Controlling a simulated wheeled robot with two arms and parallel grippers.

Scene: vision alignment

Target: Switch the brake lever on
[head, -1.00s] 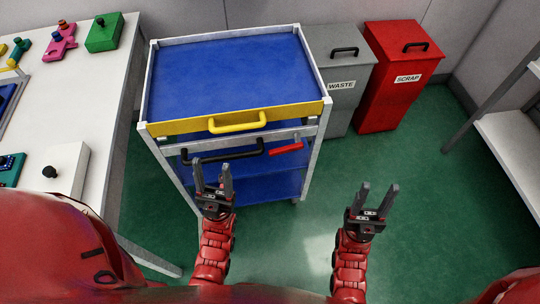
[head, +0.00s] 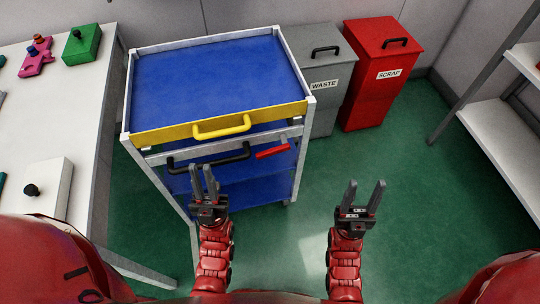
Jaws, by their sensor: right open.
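The cart (head: 128,92) has a blue top and a yellow front with a yellow handle (head: 222,127). The brake lever (head: 272,151), with a red grip on a grey stem, is at the cart's front right, below the yellow front. It lies nearly level with a slight slant. My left gripper (head: 203,173) is open and empty, in front of the cart near the black handle (head: 208,156), left of the lever. My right gripper (head: 365,191) is open and empty over the green floor, right of the cart. Neither gripper touches the lever.
A grey WASTE bin (head: 322,108) and a red SCRAP bin (head: 380,100) stand behind the cart to the right. A white table (head: 70,110) with several coloured parts is at left. White shelves (head: 500,140) stand at right. The floor right of the cart is clear.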

